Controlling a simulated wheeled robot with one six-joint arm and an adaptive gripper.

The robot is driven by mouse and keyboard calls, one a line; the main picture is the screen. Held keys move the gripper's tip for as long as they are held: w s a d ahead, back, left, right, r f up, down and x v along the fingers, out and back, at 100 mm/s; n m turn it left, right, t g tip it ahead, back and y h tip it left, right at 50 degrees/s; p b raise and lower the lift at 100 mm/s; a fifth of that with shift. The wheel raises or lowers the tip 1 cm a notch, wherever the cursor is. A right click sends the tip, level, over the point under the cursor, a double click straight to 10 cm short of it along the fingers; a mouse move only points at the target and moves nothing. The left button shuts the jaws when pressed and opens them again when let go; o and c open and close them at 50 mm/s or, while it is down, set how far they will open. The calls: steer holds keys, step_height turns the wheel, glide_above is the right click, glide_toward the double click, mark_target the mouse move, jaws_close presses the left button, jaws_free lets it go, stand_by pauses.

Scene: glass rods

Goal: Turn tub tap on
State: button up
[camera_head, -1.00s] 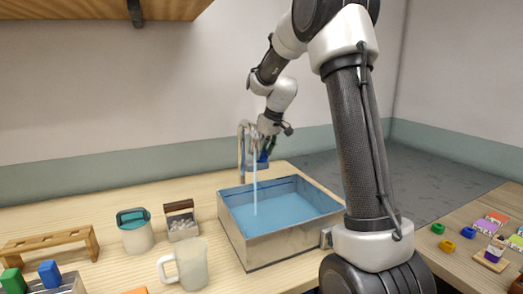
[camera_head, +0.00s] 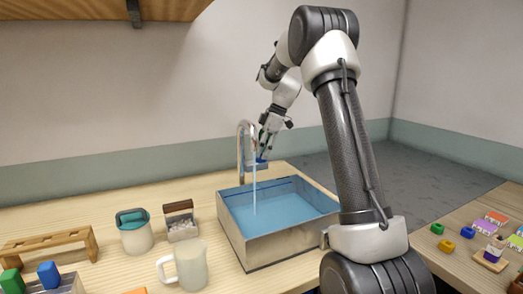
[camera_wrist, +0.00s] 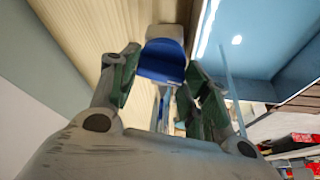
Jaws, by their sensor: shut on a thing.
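The metal tap (camera_head: 241,150) stands at the back left of the tub (camera_head: 285,240), and a thin stream of water (camera_head: 254,195) falls from its spout. The tub is a metal box with blue water in it. My gripper (camera_head: 264,148) points down at the tap's blue handle (camera_head: 262,161), just right of the spout. In the wrist view the blue and white handle (camera_wrist: 163,62) lies between the green fingers of my gripper (camera_wrist: 162,78), which is shut on it. The tub's water also shows in the wrist view (camera_wrist: 275,40) at the upper right.
A wooden rack (camera_head: 50,240) is further left. A side table at right holds several small coloured pieces. A shelf (camera_head: 90,8) hangs overhead.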

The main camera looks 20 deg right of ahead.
steer(key=shift+w+n+g, duration=0.1)
steer(key=shift+n+g, duration=0.6)
steer(key=shift+n, duration=0.9)
steer(key=o, duration=1)
steer(key=v, duration=1.2)
